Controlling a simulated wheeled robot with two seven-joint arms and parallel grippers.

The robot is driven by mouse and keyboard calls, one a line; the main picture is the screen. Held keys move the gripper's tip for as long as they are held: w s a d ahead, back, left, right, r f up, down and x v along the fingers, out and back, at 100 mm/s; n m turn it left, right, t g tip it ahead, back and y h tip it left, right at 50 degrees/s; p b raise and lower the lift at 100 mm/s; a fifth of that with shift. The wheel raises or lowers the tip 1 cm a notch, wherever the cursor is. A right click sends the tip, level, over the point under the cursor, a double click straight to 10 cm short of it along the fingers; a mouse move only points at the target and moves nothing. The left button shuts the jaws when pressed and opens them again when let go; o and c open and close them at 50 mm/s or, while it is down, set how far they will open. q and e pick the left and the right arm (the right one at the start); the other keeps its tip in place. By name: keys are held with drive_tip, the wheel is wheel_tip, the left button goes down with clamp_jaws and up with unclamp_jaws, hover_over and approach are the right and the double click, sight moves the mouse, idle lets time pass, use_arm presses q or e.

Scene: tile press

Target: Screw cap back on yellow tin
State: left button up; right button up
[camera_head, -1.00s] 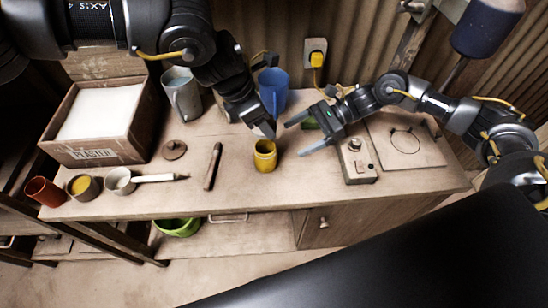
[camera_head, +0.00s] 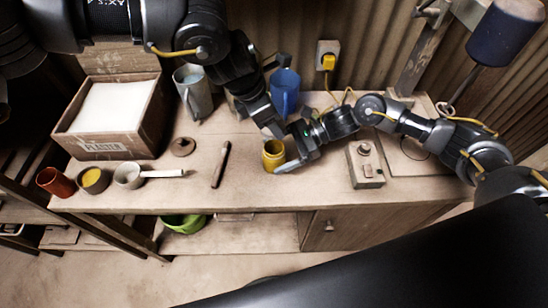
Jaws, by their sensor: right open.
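The yellow tin (camera_head: 272,156) stands upright on the workbench near its front edge, its upper part close to the grippers. My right gripper (camera_head: 281,152) is open at the tin's right side, with one finger in front of the tin's lower right. Its other finger is largely hidden. My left gripper (camera_head: 274,128) points down just above and behind the tin. Its jaws are too dark and overlapped to read. I cannot make out a yellow cap. A brown round disc with a knob (camera_head: 183,147) lies on the bench to the left.
A dark stick (camera_head: 221,165) lies left of the tin. A blue jug (camera_head: 285,92) and a grey jug (camera_head: 192,93) stand behind. A switch box (camera_head: 365,166) sits to the right. A plaster box (camera_head: 110,121) and several small pots stand at the left.

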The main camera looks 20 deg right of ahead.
drive_tip(key=shift+x, duration=1.25)
drive_tip(key=c, duration=1.4)
use_arm(q)
hover_over(273, 141)
drive_tip(key=s, duration=0.2)
drive_tip(key=shift+s+a+f, duration=0.1)
drive_tip(key=shift+a+f, duration=0.1)
drive_tip(key=shift+f, duration=1)
drive_tip(key=shift+s+a+f, duration=0.1)
drive_tip(key=shift+a+f, duration=0.05)
drive_tip(key=shift+f, duration=1.05)
use_arm(e)
drive_tip(key=shift+c, duration=0.2)
use_arm(q)
drive_tip(key=shift+f, duration=0.9)
drive_tip(key=shift+f, duration=0.6)
